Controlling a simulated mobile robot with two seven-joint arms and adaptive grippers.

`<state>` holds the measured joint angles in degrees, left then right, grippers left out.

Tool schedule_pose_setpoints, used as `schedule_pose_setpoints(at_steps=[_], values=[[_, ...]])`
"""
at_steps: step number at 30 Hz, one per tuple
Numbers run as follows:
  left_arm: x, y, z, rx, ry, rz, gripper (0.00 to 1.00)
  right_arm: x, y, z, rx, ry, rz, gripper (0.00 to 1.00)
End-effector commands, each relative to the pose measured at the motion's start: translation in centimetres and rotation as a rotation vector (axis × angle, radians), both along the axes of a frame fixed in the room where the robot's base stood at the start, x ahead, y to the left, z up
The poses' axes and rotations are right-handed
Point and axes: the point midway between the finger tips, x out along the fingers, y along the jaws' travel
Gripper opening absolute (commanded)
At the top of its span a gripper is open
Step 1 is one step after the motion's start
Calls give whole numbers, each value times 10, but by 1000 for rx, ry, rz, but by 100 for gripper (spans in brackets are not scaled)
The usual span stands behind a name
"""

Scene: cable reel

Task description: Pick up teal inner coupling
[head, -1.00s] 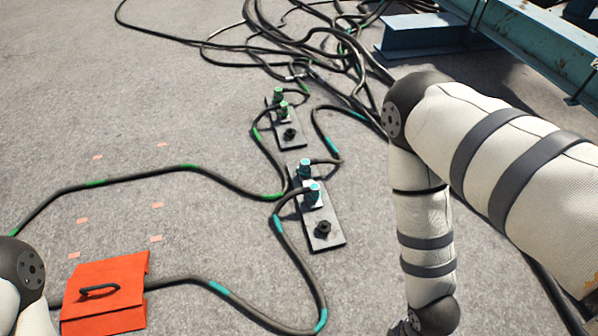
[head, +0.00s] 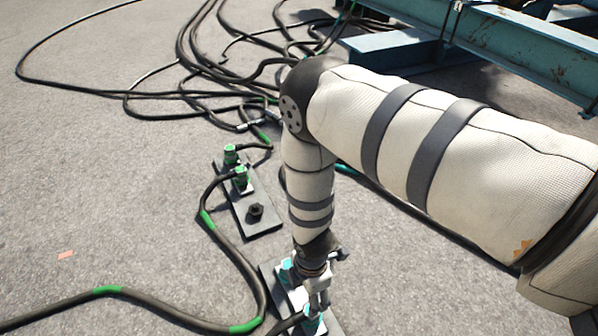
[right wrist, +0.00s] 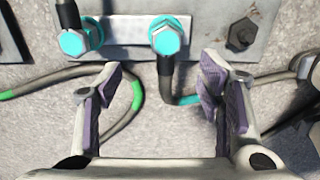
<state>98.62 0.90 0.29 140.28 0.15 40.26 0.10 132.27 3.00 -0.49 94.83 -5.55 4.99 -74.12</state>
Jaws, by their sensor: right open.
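Two teal couplings sit on a grey plate (right wrist: 130,34) in the right wrist view. One teal coupling (right wrist: 166,36) is nearer the black bolt and lies ahead of the gap between my fingers. The other teal coupling (right wrist: 75,42) is to its left. In the head view, the near teal coupling (head: 313,322) and the far one (head: 287,270) are partly hidden by my right arm and gripper. My right gripper (right wrist: 160,85) is open and empty, its fingertips apart from both couplings. My left gripper is out of view.
A second plate with two green couplings (head: 240,178) lies beyond the teal one. A black bolt (right wrist: 242,33) stands on the teal plate. Black cables (head: 240,265) run across the ground and tangle at the back. A blue steel beam (head: 510,45) is at the back right.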

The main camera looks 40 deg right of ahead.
Motion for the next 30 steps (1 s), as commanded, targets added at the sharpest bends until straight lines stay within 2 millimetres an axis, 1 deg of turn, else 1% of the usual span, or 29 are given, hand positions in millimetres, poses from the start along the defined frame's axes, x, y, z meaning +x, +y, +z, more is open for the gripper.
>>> schedule_pose_setpoints(at_steps=[2,4,9,14,19,21,26,29,30], values=[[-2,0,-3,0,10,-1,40,-1,0,-10,0,2,1,62],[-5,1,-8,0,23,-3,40,-1,0,-24,0,3,-2,62],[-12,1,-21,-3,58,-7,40,-2,0,-64,0,4,-2,62],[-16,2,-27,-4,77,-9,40,-5,0,-83,0,4,-2,62],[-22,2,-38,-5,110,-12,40,-8,1,-117,1,4,-3,62],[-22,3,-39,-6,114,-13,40,-7,1,-121,0,1,-3,62],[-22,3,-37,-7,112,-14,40,-6,1,-118,1,-2,-3,62],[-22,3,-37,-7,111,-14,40,-6,1,-118,1,-2,-3,41],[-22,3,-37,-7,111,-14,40,-6,1,-118,1,-1,-3,32]])
